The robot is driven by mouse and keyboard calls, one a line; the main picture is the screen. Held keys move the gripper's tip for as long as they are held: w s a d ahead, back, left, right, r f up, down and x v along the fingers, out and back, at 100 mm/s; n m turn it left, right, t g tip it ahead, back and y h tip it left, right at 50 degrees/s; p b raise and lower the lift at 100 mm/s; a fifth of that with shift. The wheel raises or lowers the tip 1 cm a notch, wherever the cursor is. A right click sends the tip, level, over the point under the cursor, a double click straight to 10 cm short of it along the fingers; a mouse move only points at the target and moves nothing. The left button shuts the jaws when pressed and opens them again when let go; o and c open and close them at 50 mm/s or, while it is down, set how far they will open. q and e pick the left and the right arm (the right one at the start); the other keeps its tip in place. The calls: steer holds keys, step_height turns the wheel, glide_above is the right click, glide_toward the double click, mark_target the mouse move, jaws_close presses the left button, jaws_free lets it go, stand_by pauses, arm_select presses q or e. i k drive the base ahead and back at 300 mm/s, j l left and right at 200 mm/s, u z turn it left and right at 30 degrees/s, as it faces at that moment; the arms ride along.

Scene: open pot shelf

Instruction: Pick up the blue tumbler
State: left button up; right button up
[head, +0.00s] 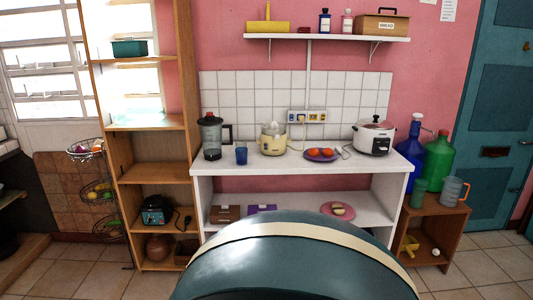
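The blue tumbler (241,155) stands upright on the white counter (305,171), near its left end. A blender (211,138) stands just left of it and a cream juicer (272,140) to its right, both apart from it. Neither of my grippers is in the head view. Nothing visible holds the tumbler.
A purple plate (321,156) of red fruit and a white rice cooker (374,136) stand further right on the counter. A wooden shelf (154,171) rises at the left. Tiled floor (85,272) is bare at left. My own rounded body fills the bottom middle.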

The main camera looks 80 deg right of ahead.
mark_target(242, 156)
steer(key=z, duration=2.4)
